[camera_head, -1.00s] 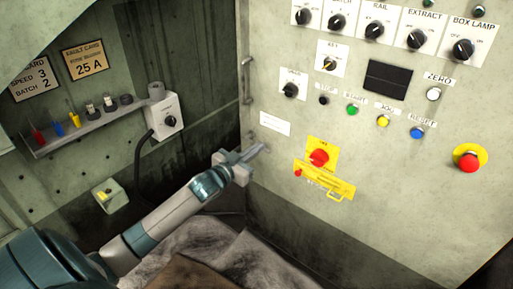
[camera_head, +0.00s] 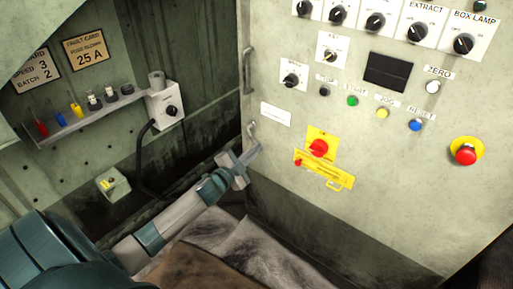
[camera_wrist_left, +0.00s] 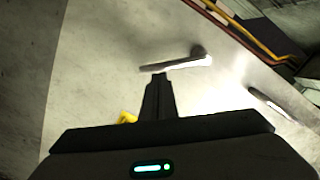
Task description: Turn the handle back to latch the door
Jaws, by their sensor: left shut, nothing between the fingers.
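The door (camera_head: 400,190) is the large pale grey panel with knobs and buttons in the head view; it also fills much of the left wrist view (camera_wrist_left: 95,75). A small metal handle (camera_head: 252,131) is near its left edge. In the left wrist view a lever-like handle (camera_wrist_left: 178,64) lies across the picture, with a round pivot at its right end. My left gripper (camera_head: 257,149) is shut and empty, just below the small handle. In the left wrist view its fingertips (camera_wrist_left: 159,77) are just short of the lever; contact cannot be told. My right gripper is out of view.
A longer bar handle (camera_head: 247,70) is higher on the door's left edge. A red switch on a yellow plate (camera_head: 318,147) and a yellow hasp (camera_head: 323,170) are right of my gripper. A red stop button (camera_head: 466,156) is further right. A shelf (camera_head: 85,120) is at left.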

